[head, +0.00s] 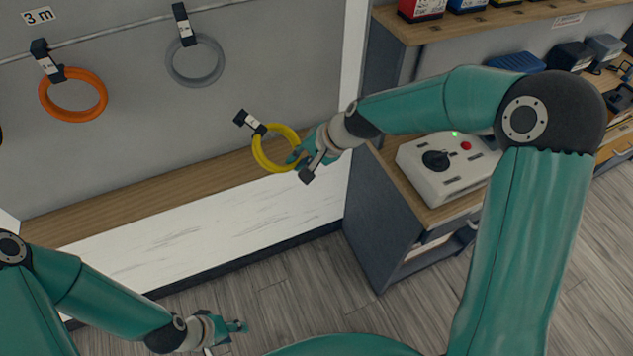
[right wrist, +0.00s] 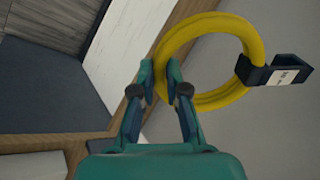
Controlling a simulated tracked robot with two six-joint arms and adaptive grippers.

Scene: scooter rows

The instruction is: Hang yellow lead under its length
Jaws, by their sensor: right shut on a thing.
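The yellow lead (head: 262,158) is a coil with a black hook and white tag (head: 250,122) at its upper left. My right gripper (head: 298,156) is shut on the coil's right side and holds it in front of the grey wall panel, above the wooden ledge. In the right wrist view, the fingers (right wrist: 161,72) sit either side of the yellow coil (right wrist: 245,37), with the hook (right wrist: 265,73) at its right. The tag's writing is too small to read surely. My left gripper (head: 238,327) is low over the floor, away from the lead; its finger gap is unclear.
A rail (head: 105,36) crosses the panel under a "3 m" sign (head: 39,15). An orange coil (head: 73,115) and a grey coil (head: 195,80) hang from it by black hooks. A wooden ledge (head: 130,190) runs below. A grey device (head: 447,178) stands on the right bench.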

